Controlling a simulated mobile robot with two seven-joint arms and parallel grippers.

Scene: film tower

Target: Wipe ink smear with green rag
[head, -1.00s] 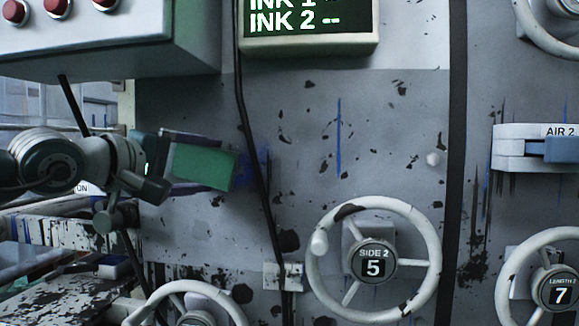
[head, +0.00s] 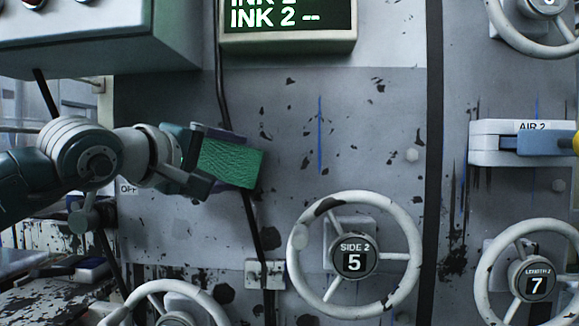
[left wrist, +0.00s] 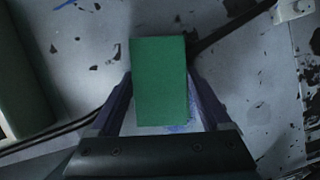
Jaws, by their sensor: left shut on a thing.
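My left gripper (head: 212,160) is shut on a green rag (head: 230,163), a flat rectangular block shape, in front of the grey panel. The left wrist view also shows the rag (left wrist: 158,80) between the two gripper fingers. Whether the rag touches the panel I cannot tell. A thin blue vertical streak (head: 320,135) is on the panel to the right of the rag. My right gripper is not in view.
A black cable (head: 226,95) runs down the panel and passes behind the rag. The SIDE 2 handwheel (head: 408,255) sticks out below right. An ink display (head: 288,42) and a control box (head: 100,48) overhang above. The AIR 2 unit (head: 487,143) is at the right.

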